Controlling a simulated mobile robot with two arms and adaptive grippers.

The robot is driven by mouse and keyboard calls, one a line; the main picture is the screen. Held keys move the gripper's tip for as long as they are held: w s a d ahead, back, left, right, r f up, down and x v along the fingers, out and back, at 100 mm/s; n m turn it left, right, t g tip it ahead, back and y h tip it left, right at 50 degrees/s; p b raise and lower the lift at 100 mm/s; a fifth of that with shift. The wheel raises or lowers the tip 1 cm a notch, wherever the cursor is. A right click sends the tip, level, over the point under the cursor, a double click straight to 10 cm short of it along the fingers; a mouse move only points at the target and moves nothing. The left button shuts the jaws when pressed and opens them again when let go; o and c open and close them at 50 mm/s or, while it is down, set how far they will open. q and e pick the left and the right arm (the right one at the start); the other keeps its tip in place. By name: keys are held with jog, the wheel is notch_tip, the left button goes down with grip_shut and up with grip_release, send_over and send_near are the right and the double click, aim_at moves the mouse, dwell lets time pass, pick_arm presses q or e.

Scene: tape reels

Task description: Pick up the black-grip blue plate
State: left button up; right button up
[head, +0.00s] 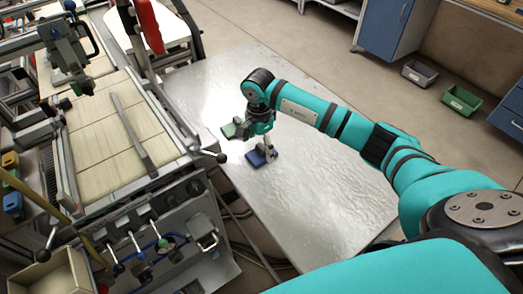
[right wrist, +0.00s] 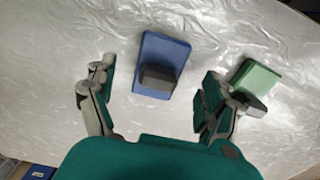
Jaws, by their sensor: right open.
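The blue plate (head: 256,159) lies flat on the metal table, below my right gripper in the head view. In the right wrist view the blue plate (right wrist: 165,45) has a black block grip (right wrist: 158,77) on its top. My right gripper (head: 256,140) is open and empty. In the right wrist view its fingers stand apart on either side of the plate, with a gap to the plate on both sides. A green plate (head: 229,130) lies beside it; in the right wrist view this green plate (right wrist: 258,78) is partly hidden behind the right finger. My left gripper is not in view.
The shiny metal table (head: 320,200) is clear around the plates. A machine with levers and a slatted bed (head: 100,140) stands close on the left. A grey bin (head: 419,73) and a green bin (head: 461,100) are on the floor beyond, near blue cabinets (head: 383,25).

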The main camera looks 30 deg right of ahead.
jog(key=shift+f, duration=1.4)
jog(key=c, duration=1.3)
